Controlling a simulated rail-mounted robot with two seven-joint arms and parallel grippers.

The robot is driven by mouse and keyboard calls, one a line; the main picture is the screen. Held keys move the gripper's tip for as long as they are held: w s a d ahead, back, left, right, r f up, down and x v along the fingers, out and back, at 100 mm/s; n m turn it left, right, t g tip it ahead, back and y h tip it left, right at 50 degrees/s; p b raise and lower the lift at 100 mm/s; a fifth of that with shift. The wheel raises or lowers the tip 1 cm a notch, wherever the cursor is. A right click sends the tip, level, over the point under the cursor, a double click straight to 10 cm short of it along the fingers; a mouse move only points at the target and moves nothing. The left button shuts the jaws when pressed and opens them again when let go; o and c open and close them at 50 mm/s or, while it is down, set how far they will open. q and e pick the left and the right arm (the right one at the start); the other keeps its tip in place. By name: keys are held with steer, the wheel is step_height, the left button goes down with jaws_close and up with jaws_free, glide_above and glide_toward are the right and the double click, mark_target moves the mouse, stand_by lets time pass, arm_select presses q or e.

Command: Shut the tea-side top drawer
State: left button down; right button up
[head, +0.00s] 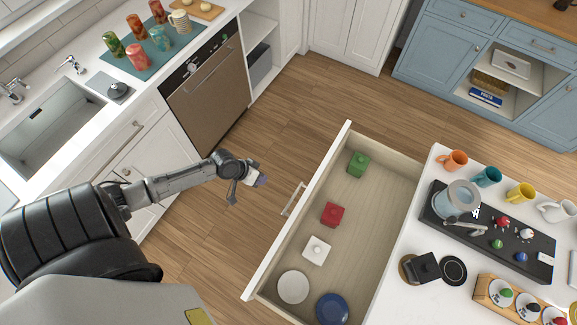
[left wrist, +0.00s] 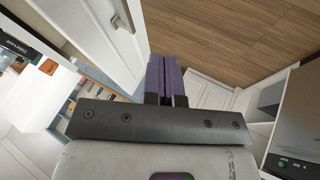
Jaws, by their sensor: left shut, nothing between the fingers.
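The drawer (head: 385,190) in the counter at the right stands pulled far out, with its white front (head: 318,178) facing left and a bar handle (head: 293,199) on it. Inside lie a green box (head: 358,164), a red box (head: 332,214), a white box (head: 316,250), a white plate (head: 293,287) and a blue plate (head: 332,308). My left gripper (head: 262,180) is in front of the drawer front, left of the handle and apparently apart from it. Its purple fingers (left wrist: 167,78) are together and empty in the left wrist view. My right gripper is not in view.
The right counter (head: 390,285) holds mugs, a black tray (head: 480,240) with a glass pot, and a wooden rack. A sink counter with a dishwasher (head: 205,88) runs along the left. Blue cabinets (head: 430,50) stand at the back. The wooden floor between is clear.

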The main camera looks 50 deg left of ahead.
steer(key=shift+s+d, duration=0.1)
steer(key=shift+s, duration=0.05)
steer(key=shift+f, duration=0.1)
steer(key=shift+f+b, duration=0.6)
steer(key=shift+b, duration=0.05)
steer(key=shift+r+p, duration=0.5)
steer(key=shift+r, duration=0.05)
arm_select(q)
steer(key=w+d+f, duration=0.7)
steer(key=shift+f+t, duration=0.3)
steer(key=shift+f, duration=0.05)
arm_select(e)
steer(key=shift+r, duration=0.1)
arm_select(q)
steer(key=shift+d, duration=0.1)
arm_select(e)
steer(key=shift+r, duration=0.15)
